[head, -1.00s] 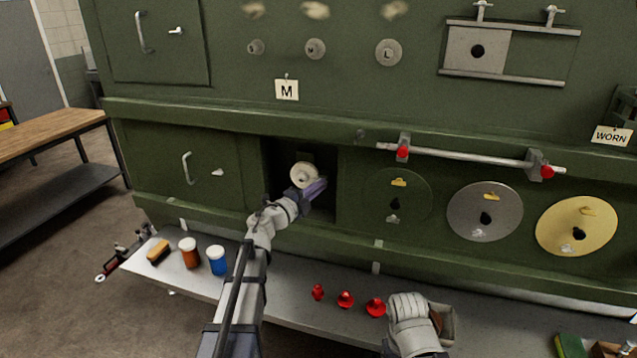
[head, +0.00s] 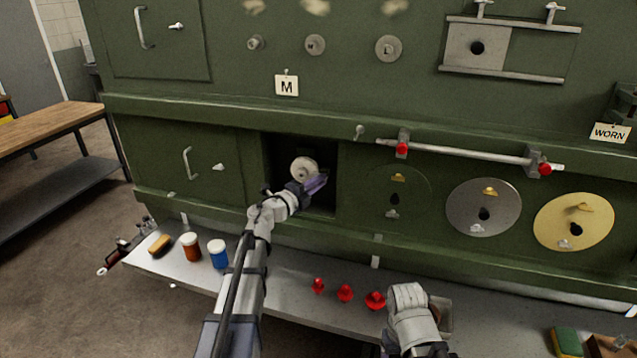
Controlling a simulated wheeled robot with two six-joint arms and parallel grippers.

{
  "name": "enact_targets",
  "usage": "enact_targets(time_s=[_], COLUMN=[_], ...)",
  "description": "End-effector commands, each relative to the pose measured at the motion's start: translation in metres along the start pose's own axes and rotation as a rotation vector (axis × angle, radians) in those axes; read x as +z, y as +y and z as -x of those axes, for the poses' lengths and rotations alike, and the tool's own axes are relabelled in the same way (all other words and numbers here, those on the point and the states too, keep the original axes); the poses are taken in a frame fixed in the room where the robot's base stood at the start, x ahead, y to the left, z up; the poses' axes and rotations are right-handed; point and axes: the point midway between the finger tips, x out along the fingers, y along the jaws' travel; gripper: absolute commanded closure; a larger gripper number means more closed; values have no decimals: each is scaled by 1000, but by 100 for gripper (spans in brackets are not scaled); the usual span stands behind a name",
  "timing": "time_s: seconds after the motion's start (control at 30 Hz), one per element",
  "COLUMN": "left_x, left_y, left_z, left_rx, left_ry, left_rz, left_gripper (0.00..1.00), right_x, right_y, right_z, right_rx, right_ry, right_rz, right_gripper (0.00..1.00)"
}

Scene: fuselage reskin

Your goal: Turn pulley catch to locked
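A pale round pulley (head: 304,168) sits inside a dark square opening in the lower green panel. My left gripper (head: 317,184) reaches into this opening, just below and to the right of the pulley. Its fingers are dark and purplish, and too small and shadowed to show whether they are open or shut. I cannot tell whether they touch anything. The pulley catch cannot be made out; the gripper and the shadow may hide it. My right arm's pale wrist shows at the bottom, over the shelf, but its fingers are hidden.
The grey shelf (head: 285,290) below the panel holds a brown jar (head: 190,247), a blue jar (head: 218,255), a brush (head: 159,244) and red pieces (head: 345,292). A rail (head: 465,152) with red knobs and round discs (head: 484,208) lie right of the opening. An M tag (head: 287,85) hangs above.

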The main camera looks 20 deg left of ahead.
Motion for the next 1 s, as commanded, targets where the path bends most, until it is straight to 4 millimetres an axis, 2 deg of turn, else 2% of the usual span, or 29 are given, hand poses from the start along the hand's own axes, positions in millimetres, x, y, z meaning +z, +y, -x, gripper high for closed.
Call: enact_targets(time_s=[0.03, 0.2, 0.47, 0.8, 1.0], left_x=[0, 0, 0, -1, -1], left_y=[0, 0, 0, 0, 0], left_z=[0, 0, 3, 55, 75], left_rx=[0, -1, -1, -1, -1], left_ry=[0, 0, 0, -2, -1], left_rz=[1, 2, 2, 2, 2], left_gripper=[80, 64, 64, 64, 64], right_x=[0, 0, 0, 0, 0], right_y=[0, 0, 0, 0, 0], right_z=[0, 0, 0, 0, 0], right_rx=[0, 0, 0, 0, 0], right_ry=[0, 0, 0, 0, 0], right_rz=[0, 0, 0, 0, 0], right_gripper=[27, 27, 27, 27, 27])
